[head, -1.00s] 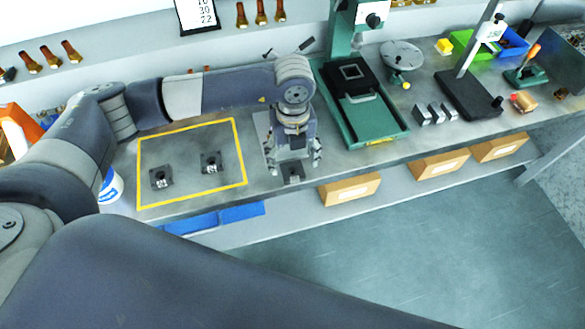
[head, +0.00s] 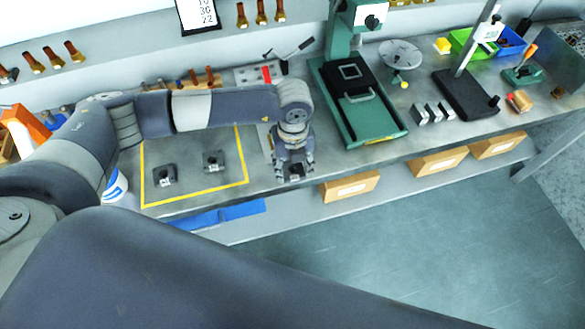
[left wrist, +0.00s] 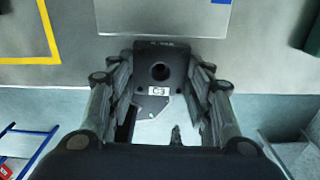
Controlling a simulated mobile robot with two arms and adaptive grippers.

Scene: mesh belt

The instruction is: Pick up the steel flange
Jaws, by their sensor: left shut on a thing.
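The steel flange (left wrist: 160,66) is a dark square plate with a round hole and a small white label, seen between the fingers in the left wrist view. In the head view its dark top (head: 295,172) shows partly between the fingers at the bench's front edge. My left gripper (head: 294,174) points down and is shut on it. The gripper's fingers stand on both sides of the plate in the left wrist view. I cannot tell whether the flange touches the bench. My right gripper is not in view.
Two similar dark square pieces (head: 164,175) (head: 213,160) stand inside a yellow outline (head: 195,196) on the bench. A green press base (head: 372,118) is right of the gripper. Cardboard boxes (head: 350,187) sit below the bench edge. Open floor lies in front.

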